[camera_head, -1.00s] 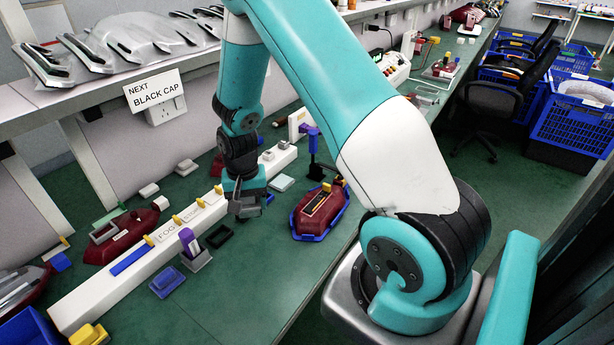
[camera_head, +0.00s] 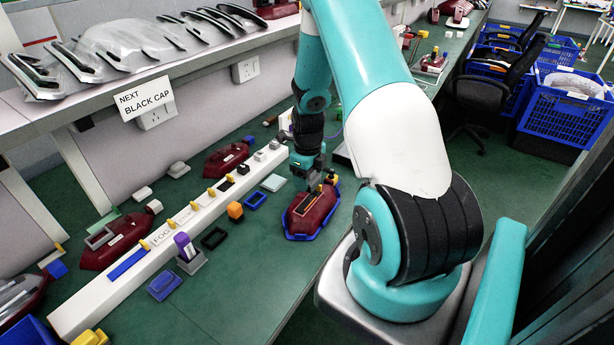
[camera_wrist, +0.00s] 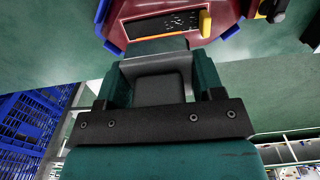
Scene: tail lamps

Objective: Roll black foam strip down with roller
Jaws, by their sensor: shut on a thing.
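A dark red lamp (camera_head: 318,215) sits in a blue tray (camera_head: 300,237) near the bench's front edge. It also shows at the top of the wrist view (camera_wrist: 262,36). A dark, speckled strip-shaped panel (camera_wrist: 160,24) lies on its top, with a yellow tab (camera_wrist: 205,23) at the right end. My gripper (camera_head: 308,180) is over the lamp's far end. In the wrist view my gripper (camera_wrist: 160,72) is shut on a grey piece (camera_wrist: 157,90), whose flat front edge lies close to the panel. I cannot tell whether it touches, or whether this is the roller.
A long white rail (camera_head: 130,278) with yellow tabs runs along the bench. Nearby are a purple-topped piece (camera_head: 184,245), an orange block (camera_head: 235,211), a black frame (camera_head: 214,238) and a blue frame (camera_head: 256,201). More red lamps (camera_head: 118,238) stand behind. The bench's front middle is clear.

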